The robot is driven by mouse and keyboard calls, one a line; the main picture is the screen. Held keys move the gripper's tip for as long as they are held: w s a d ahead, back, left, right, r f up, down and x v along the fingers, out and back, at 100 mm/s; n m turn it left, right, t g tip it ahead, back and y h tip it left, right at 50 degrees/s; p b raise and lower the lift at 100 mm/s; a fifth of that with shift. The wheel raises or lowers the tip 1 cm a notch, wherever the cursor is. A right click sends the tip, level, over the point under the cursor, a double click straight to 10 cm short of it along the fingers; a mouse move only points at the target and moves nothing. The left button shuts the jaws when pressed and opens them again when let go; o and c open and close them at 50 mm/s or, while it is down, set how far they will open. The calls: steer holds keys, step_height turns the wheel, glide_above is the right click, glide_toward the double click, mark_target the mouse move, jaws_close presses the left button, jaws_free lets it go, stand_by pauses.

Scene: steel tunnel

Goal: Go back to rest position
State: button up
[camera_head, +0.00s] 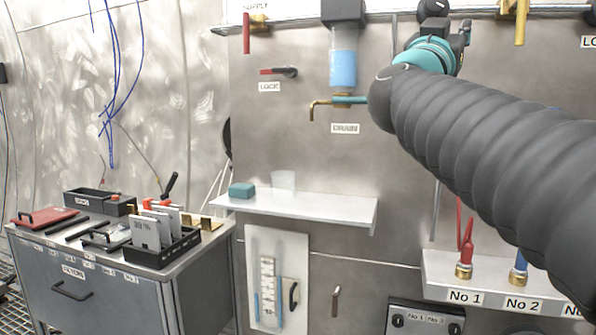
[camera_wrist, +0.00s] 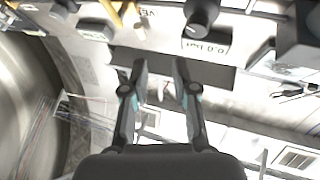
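My arm reaches from the right edge of the head view, in a dark ribbed sleeve, up to a teal wrist near the top. My gripper shows in the wrist view (camera_wrist: 160,72) with its two dark fingers apart. Nothing is held between them. In the head view the fingers cannot be made out clearly near the top edge. The wrist view shows a panel with a black knob (camera_wrist: 202,14) and a display (camera_wrist: 206,46) beyond the fingers.
A steel wall panel carries a blue-liquid cylinder (camera_head: 343,70), a brass tap (camera_head: 318,104) and a shelf (camera_head: 330,207) with a teal block (camera_head: 241,190) and a clear cup (camera_head: 283,181). A cabinet (camera_head: 120,295) with trays stands left. Numbered fittings (camera_head: 464,270) sit below my arm.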

steer(key=w+a+f+n+t+y, duration=0.1)
steer(key=w+a+f+n+y, duration=0.2)
steer(key=a+f+n+y, duration=0.35)
steer(key=w+a+f+n+t+y, duration=0.1)
steer(key=w+a+f+n+y, duration=0.2)
steer(key=a+f+y, duration=0.35)
steer(key=s+a+f+n+g+y, duration=0.1)
steer(key=s+f+g+y, duration=0.15)
steer(key=f, duration=0.55)
steer(key=s+a+f+n+g+y, duration=0.1)
steer(key=a+f+g+y, duration=0.2)
steer(key=f, duration=0.5)
steer(key=s+d+f+g+h, duration=0.1)
steer(key=s+d+f+g, duration=0.3)
steer(key=s+f, duration=0.8)
steer(key=s+d+f+m+g+h, duration=0.1)
steer(key=s+d+f+g, duration=0.3)
steer(key=s+f, duration=0.8)
step_height(320, 180, down, 2)
steer(key=shift+d+f+g+h, duration=0.1)
steer(key=shift+d+g+h, duration=0.2)
steer(key=shift+g, duration=0.25)
steer(key=shift+o, duration=0.2)
steer(key=shift+w+m, duration=0.1)
steer(key=shift+m, duration=0.15)
